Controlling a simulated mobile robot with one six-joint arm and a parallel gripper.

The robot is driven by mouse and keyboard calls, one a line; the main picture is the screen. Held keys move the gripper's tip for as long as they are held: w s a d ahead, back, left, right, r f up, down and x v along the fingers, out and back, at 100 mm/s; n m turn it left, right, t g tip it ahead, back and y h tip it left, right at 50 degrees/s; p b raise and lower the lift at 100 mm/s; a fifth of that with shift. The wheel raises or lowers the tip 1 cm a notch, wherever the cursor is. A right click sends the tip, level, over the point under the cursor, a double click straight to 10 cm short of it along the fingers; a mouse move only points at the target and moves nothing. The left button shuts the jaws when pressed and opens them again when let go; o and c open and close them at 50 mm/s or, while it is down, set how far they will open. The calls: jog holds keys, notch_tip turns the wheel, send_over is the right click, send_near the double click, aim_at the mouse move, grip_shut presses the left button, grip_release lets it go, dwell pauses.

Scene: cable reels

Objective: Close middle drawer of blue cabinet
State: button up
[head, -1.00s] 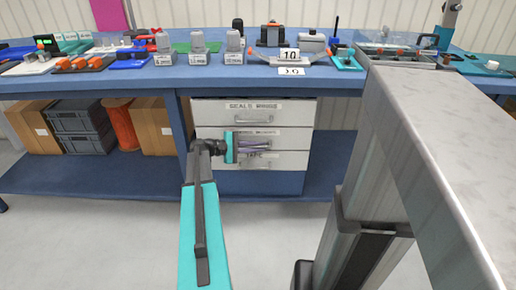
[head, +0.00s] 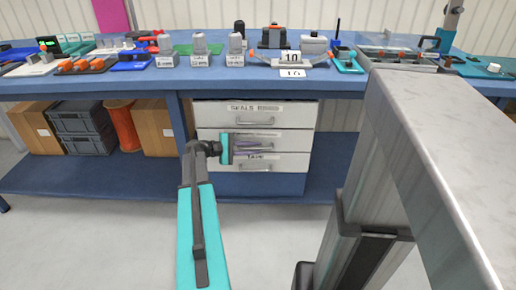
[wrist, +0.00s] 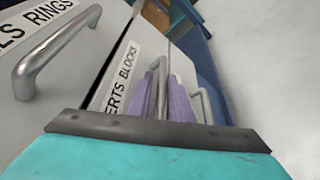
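The blue cabinet (head: 262,184) stands under the bench with three white drawers. The middle drawer (head: 297,139) carries an "…ERTS BLOCKS" label, also seen in the wrist view (wrist: 122,78). Its front looks nearly in line with the others in the head view; I cannot tell how far out it stands. My gripper (head: 252,143) is in front of it. In the wrist view its purple fingers (wrist: 164,98) lie on both sides of the drawer's silver handle (wrist: 162,72), with the bar filling the gap. My gripper partly hides the handle and label.
The top drawer (head: 297,115) reads "SEALS RINGS" and has a handle (head: 256,123); the bottom drawer (head: 295,162) reads "TAPE". The blue bench top (head: 130,80) holds many parts. Grey crates (head: 85,130) and a cardboard box (head: 153,127) stand left on the lower shelf. The floor in front is clear.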

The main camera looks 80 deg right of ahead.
jog(key=p+v, duration=0.1)
jog(key=v, duration=1)
jog(key=shift+w+a, duration=0.2)
jog(key=shift+r, duration=0.15)
